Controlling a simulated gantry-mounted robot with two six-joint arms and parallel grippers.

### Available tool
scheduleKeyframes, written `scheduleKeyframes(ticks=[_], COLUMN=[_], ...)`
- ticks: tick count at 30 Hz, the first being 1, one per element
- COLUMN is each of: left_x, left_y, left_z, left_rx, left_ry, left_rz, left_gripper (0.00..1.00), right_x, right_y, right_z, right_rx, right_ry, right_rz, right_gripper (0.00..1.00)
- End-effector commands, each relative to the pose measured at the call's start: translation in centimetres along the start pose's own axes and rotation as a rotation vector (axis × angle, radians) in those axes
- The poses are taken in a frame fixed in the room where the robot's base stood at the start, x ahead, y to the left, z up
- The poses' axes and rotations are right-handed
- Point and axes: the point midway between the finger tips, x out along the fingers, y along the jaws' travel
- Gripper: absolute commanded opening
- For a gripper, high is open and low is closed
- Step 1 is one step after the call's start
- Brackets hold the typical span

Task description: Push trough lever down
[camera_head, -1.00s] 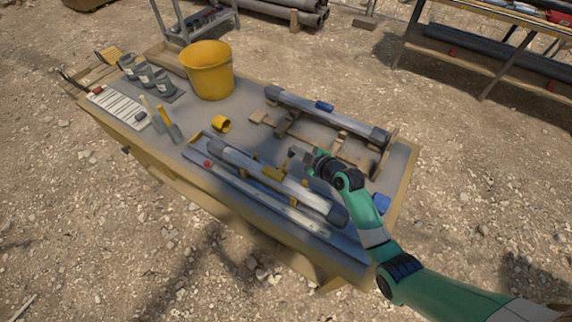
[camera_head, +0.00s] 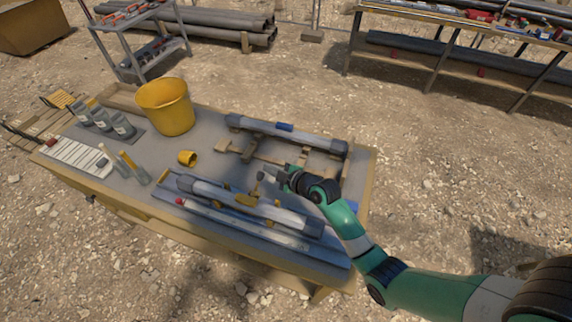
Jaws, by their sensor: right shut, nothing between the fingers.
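A long grey tube-like assembly with yellow clamps (camera_head: 215,193) lies in the trough (camera_head: 262,234) along the front side of the workbench. A small red knob (camera_head: 180,201) shows at the trough's left end. I cannot tell for certain which part is the lever. My right gripper (camera_head: 264,174) is shut and empty. It is just behind the yellow clamp (camera_head: 246,199) near the tube's middle, between this tube and the rear one. I cannot tell whether it touches anything. My left gripper is not in view.
A second tube with a blue band (camera_head: 285,127) rests on wooden supports at the back. The workbench (camera_head: 214,144) has some clear surface between cup and supports.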

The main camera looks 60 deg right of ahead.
Motion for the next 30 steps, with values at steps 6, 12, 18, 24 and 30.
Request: scheduleKeyframes(ticks=[6, 12, 18, 24, 30], left_x=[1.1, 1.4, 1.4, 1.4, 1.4], left_y=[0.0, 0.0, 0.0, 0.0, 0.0], left_z=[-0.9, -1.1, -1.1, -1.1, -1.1], left_rx=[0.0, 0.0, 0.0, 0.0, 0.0], left_ry=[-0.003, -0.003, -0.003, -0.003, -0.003], left_rz=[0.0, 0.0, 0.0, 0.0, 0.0], left_gripper=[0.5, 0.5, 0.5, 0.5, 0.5], right_x=[-5.1, -7.5, -7.9, -7.9, -7.8], right_y=[1.4, 1.9, 2.0, 2.0, 2.0], right_z=[0.3, 0.5, 0.6, 0.6, 0.6], right_rx=[0.002, 0.002, 0.001, 0.001, 0.001], right_ry=[-0.001, 0.0, 0.001, 0.001, 0.001], right_rz=[0.002, 0.001, 0.0, 0.0, 0.0], right_gripper=[0.0, 0.0, 0.0, 0.0, 0.0])
